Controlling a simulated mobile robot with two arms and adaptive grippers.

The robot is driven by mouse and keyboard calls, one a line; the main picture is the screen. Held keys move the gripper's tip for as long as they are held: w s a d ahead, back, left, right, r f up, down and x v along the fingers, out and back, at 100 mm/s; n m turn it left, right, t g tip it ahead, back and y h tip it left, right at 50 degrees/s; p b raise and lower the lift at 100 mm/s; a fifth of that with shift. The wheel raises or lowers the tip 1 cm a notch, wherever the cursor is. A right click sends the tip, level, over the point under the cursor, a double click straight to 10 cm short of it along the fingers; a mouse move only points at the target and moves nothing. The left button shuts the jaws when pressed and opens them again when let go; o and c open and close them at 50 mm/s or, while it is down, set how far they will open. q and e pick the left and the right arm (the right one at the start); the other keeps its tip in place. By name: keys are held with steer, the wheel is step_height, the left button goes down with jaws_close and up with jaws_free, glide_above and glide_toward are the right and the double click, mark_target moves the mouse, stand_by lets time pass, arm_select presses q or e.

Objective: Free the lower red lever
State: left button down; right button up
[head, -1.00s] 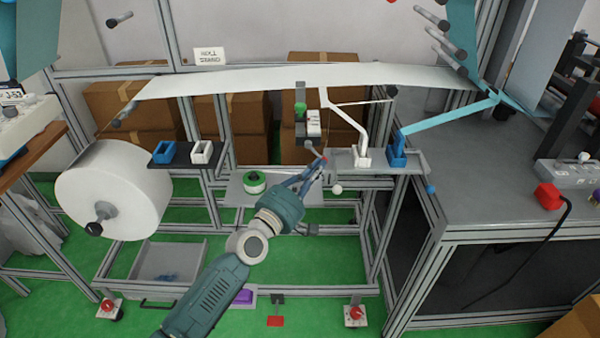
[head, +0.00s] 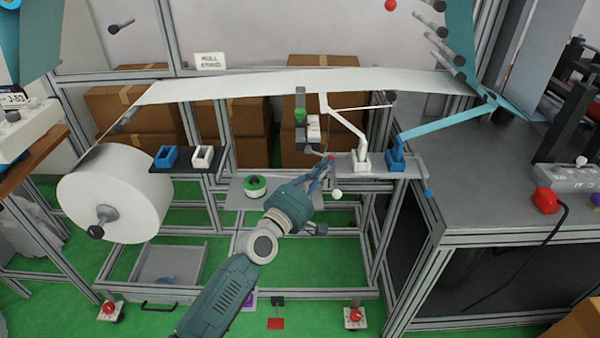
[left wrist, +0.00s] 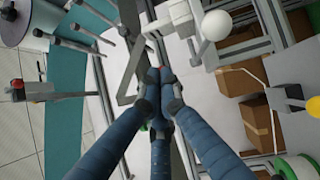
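The lower red lever shows as a small red knob (head: 331,157) at the front edge of the grey shelf, left of the white holder. My left gripper (head: 326,166) reaches up to it from below, its blue fingers closed together around the knob. In the left wrist view the fingertips (left wrist: 165,80) meet, and only a sliver of red shows beyond them; the rest of the lever is hidden. Another red knob (head: 390,5) is at the top edge of the head view. My right gripper is not in view.
The white holder (head: 361,163) and blue holder (head: 396,162) stand on the shelf just right of the fingers. A white ball knob (head: 337,194) hangs close below. A white web (head: 250,88) spans above. A green-and-white roll (head: 255,186) sits to the left.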

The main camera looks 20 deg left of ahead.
arm_select(q)
steer(key=v, duration=1.2)
stand_by(0.3)
